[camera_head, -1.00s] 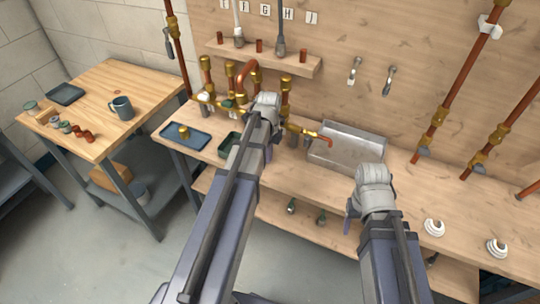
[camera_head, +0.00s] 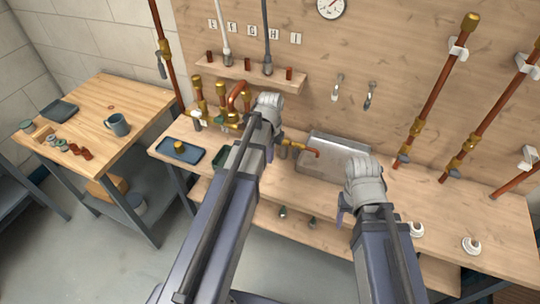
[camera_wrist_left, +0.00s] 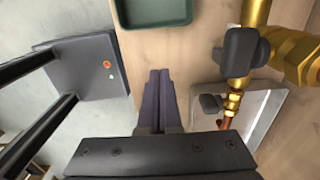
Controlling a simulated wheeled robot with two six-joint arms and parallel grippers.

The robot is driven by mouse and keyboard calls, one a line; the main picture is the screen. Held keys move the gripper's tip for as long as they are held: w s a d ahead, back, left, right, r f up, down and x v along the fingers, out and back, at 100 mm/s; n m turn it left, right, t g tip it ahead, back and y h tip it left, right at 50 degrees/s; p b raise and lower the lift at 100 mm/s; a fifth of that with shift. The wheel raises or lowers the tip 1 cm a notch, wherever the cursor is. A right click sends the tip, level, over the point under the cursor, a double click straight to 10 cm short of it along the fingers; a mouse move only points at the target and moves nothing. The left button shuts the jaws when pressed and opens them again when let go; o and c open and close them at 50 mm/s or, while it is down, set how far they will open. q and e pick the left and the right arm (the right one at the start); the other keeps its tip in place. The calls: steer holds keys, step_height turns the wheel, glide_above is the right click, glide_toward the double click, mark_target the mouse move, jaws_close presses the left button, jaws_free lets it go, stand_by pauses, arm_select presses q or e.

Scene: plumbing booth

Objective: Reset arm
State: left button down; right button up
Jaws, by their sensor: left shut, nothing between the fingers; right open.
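My left arm reaches over the workbench in the head view, its grey wrist (camera_head: 268,105) in front of the brass and copper pipework; its fingers are hidden there. In the left wrist view the left gripper (camera_wrist_left: 160,100) has its two dark fingers together with nothing between them, above the bench edge between a green tray and a brass valve. My right arm's grey wrist (camera_head: 364,180) is in front of the steel basin's right side. Only a small bluish part of the right gripper (camera_head: 342,213) shows beside it; it is open, the rest hidden.
Brass valve fittings (camera_wrist_left: 238,50) stand close right of the left fingers. A green tray (camera_wrist_left: 125,18), blue tray (camera_head: 198,155) and steel basin (camera_head: 315,172) are on the bench. A side table (camera_head: 85,110) holds a mug (camera_head: 117,124). White round fittings (camera_head: 472,245) lie at right.

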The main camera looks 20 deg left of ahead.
arm_select(q)
steer(key=shift+r+p, duration=0.4)
steer(key=shift+r, duration=0.5)
arm_select(e)
steer(key=shift+r, duration=0.9)
arm_select(q)
steer(key=s+d+n+y, duration=0.1)
steer(key=s+d+n, duration=1.3)
steer(key=d, duration=0.3)
steer(key=shift+s+d+n, duration=0.3)
steer(key=shift+s, duration=0.15)
